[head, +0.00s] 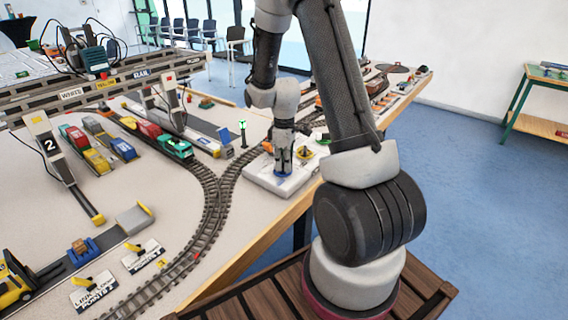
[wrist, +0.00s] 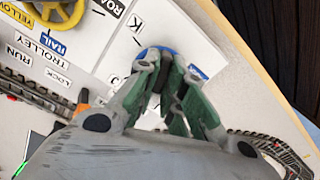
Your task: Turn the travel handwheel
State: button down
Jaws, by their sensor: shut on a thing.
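A white control panel (head: 262,180) lies on the table's near right edge; it also shows in the wrist view (wrist: 112,45). My gripper (head: 283,168) points down over it. In the wrist view my gripper (wrist: 165,75) has its green-padded fingers closed in on a blue round control (wrist: 147,52), mostly hidden beneath them. A yellow handwheel (wrist: 52,12) stands apart at the upper left of the wrist view; it also shows right of my gripper in the head view (head: 305,153). No travel label is readable, so I cannot tell which wheel is the travel one.
An orange control (wrist: 83,98) stands near the panel's edge, close to my gripper. Model track (head: 212,210) curves past the panel. A green signal (head: 243,130) stands left of it. The gantry crane (head: 90,85) spans the tracks farther left.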

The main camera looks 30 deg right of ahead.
jog(key=shift+w+n, duration=0.1)
jog(key=shift+n, duration=1)
jog(key=c, duration=1.5)
grip_release()
notch_tip(320, 180, up, 12)
